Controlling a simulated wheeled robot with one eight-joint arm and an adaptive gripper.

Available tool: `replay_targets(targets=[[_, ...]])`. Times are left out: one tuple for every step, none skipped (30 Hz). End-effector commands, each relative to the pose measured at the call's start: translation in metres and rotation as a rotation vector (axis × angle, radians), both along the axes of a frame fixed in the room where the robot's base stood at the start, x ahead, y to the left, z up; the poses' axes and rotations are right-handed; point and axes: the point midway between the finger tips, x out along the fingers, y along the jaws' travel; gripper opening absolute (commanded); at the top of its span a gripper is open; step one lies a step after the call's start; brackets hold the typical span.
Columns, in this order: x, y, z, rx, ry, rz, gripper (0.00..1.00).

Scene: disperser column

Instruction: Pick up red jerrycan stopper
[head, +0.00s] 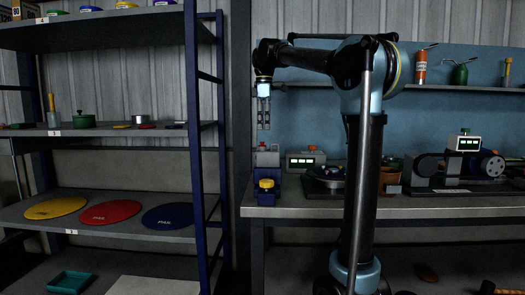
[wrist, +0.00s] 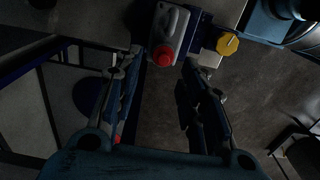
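The red stopper (wrist: 163,56) sits on a grey jerrycan (wrist: 172,28) at the top centre of the wrist view. In the head view the small grey jerrycan (head: 268,158) stands at the left end of the workbench, with a bit of red (head: 262,146) at its top. My gripper (head: 264,127) points down above the jerrycan, clear of it. In the wrist view my gripper (wrist: 160,66) is open and empty, its two fingers apart on either side of the stopper's place in the picture.
A blue device with a yellow knob (wrist: 228,44) stands right beside the jerrycan. A blue shelf post (head: 193,120) rises left of the bench (head: 300,212). A box with a green display (head: 306,161) and other machines stand to the right.

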Motion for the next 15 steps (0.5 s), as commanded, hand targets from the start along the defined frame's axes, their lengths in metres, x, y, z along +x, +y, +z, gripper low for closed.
replay_targets(targets=[[0.0,0.0,-0.005,0.0,0.0,0.0,0.38],[0.0,0.0,-0.008,0.0,0.0,0.0,0.38],[0.0,0.0,-0.01,0.0,0.0,0.0,0.38],[0.0,0.0,-0.011,0.0,0.0,0.0,0.38],[0.0,0.0,-0.012,0.0,0.0,0.0,0.38],[0.0,0.0,-0.013,0.0,0.0,0.0,0.38],[0.0,0.001,-0.015,0.0,0.0,0.0,0.38],[-0.001,0.001,-0.017,0.0,0.0,0.0,0.38],[-0.001,0.002,-0.02,0.0,0.0,0.0,0.38],[-0.002,0.003,-0.024,0.0,0.0,0.0,0.38],[-0.003,0.003,-0.028,0.0,0.0,0.0,0.38],[-0.004,0.005,-0.033,0.0,0.0,0.001,0.38],[-0.005,0.006,-0.038,0.0,0.0,0.001,0.38],[-0.006,0.007,-0.042,0.0,0.0,0.001,0.38],[-0.006,0.007,-0.047,0.0,0.0,0.001,0.38]])
